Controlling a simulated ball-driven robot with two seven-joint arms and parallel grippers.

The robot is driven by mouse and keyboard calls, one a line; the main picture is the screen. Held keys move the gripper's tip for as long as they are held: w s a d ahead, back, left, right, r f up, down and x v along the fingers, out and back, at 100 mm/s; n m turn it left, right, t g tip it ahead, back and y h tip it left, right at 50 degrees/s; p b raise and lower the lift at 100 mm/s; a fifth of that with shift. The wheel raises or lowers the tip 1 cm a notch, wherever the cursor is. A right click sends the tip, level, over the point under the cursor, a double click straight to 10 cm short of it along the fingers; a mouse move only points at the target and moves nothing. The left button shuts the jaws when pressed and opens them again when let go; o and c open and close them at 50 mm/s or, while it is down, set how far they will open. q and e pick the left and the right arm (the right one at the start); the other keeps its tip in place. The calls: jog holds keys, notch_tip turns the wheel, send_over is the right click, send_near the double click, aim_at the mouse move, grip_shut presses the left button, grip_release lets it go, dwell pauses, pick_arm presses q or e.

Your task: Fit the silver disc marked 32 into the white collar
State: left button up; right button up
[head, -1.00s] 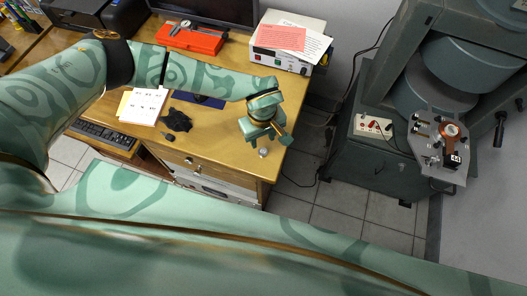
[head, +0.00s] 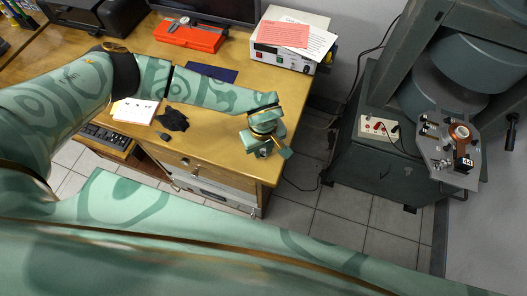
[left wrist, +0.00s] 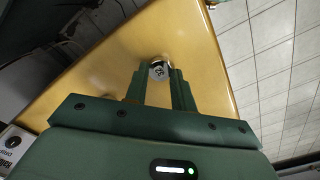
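A small silver disc (head: 262,153) lies on the wooden desk near its front right corner. In the left wrist view the disc (left wrist: 159,69) shows a dark marking, too small to read surely. My left gripper (head: 264,147) is low over the disc. In the left wrist view its fingers (left wrist: 158,76) are apart, one on each side of the disc; I cannot tell whether they touch it. A copper-coloured ring with a pale centre (head: 460,132) sits on the grey plate (head: 436,150) at the right; I cannot tell surely whether the pale part is the white collar. My right gripper is not in view.
A black block marked 44 (head: 463,165) and small fittings are on the plate. The large grey magnet (head: 440,85) stands behind it. A switch box (head: 378,127) sits on the grey cabinet. A floor gap separates desk and cabinet. A dark cloth (head: 172,119) lies on the desk (head: 225,150).

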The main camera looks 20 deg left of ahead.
pick_arm(q)
jog(key=shift+r+p, duration=2.05)
jog(key=shift+r, duration=0.55)
jog(key=shift+c, duration=0.2)
